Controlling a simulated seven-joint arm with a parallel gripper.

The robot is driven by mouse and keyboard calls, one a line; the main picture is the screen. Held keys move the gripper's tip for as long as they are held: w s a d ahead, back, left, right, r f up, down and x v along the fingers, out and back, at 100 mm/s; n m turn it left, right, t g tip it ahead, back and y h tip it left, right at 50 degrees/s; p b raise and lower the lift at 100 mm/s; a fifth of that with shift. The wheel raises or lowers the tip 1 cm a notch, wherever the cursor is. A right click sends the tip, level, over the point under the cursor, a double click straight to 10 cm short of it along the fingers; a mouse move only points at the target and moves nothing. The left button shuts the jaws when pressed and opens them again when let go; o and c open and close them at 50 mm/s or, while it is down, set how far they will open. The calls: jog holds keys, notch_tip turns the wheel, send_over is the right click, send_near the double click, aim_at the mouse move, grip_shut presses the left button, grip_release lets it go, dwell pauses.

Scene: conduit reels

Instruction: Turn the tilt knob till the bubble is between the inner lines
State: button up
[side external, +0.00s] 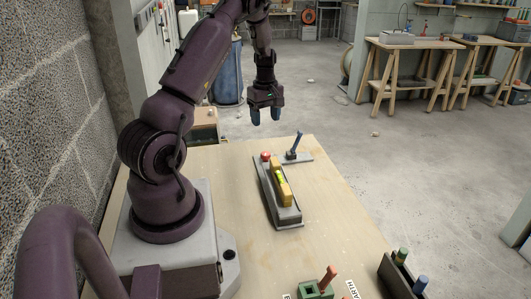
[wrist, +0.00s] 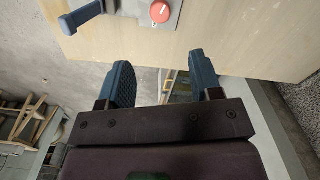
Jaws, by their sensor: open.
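A yellow spirit level with a green vial (side external: 281,184) lies on a long grey base (side external: 268,198) on the wooden table. A red knob (side external: 266,156) sits at the far end of this base. It also shows at the top of the wrist view as a round red knob (wrist: 160,12) with a white mark. The bubble and its lines are too small to read. My gripper (side external: 265,116) hangs above the far edge of the table, beyond the knob. In the wrist view its two blue fingers (wrist: 162,82) are apart with nothing between them.
A blue lever (side external: 296,145) on a grey plate stands right of the knob, and shows in the wrist view (wrist: 82,16). A green block with a red peg (side external: 318,288) and a dark holder with pegs (side external: 402,276) are at the near edge.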

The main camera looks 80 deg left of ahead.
aim_at(266, 153)
notch_tip(266, 153, down, 13)
jog(key=shift+r, duration=0.15)
dwell(0.4)
jog(key=c, duration=0.9)
